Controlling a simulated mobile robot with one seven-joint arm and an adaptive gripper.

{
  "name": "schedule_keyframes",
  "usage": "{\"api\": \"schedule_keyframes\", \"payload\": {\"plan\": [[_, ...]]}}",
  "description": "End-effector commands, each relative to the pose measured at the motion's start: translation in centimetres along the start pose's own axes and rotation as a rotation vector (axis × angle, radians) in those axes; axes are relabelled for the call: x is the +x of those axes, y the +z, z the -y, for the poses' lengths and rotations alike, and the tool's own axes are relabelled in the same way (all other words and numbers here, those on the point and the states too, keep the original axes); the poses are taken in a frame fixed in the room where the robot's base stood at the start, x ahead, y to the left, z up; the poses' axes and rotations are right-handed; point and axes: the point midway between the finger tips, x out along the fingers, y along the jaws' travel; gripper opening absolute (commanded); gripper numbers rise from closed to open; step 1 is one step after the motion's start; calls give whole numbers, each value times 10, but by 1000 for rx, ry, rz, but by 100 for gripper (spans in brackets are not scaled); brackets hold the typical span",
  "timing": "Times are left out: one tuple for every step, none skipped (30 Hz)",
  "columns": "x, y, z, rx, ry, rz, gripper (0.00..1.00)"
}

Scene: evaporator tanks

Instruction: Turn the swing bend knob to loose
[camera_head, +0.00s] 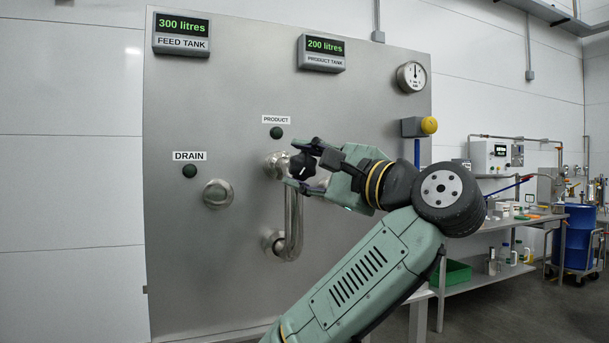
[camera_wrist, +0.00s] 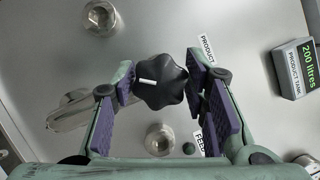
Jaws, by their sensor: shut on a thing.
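The swing bend knob (camera_wrist: 166,88) is black and star-shaped, with a white mark pointing left in the wrist view. In the head view the knob (camera_head: 302,166) shows dark at my fingertips. My gripper (camera_wrist: 161,77) is shut on the knob, with purple finger pads on its two sides; it also shows in the head view (camera_head: 299,172). The steel swing bend (camera_head: 293,222) runs down from behind my gripper to a lower port (camera_head: 273,243). Part of the bend (camera_wrist: 75,113) shows at the left in the wrist view, partly behind a finger.
A steel panel (camera_head: 220,270) carries the PRODUCT (camera_head: 276,120) and DRAIN (camera_head: 189,156) labels, a capped port (camera_head: 218,194), two tank displays (camera_head: 182,32) and a gauge (camera_head: 411,76). A shelved bench (camera_head: 500,231) is farther right.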

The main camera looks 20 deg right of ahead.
Motion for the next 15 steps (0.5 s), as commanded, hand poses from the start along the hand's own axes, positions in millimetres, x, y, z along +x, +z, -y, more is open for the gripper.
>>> {"api": "schedule_keyframes", "payload": {"plan": [[0,0,-1,-6,5,1,13],[0,0,-1,-8,6,1,13],[0,0,-1,-10,7,2,13],[0,0,-1,-12,7,2,13],[0,0,-1,-12,7,2,13],[0,0,0,-13,8,2,13],[0,1,0,-13,8,2,13],[0,1,0,-13,7,2,13],[0,1,0,-13,7,2,13],[0,1,0,-13,7,2,13],[1,1,0,-13,7,2,13],[0,1,0,-13,7,2,13],[0,1,0,-13,7,2,13],[0,1,0,-13,7,2,13],[0,1,0,-13,7,2,43]]}}
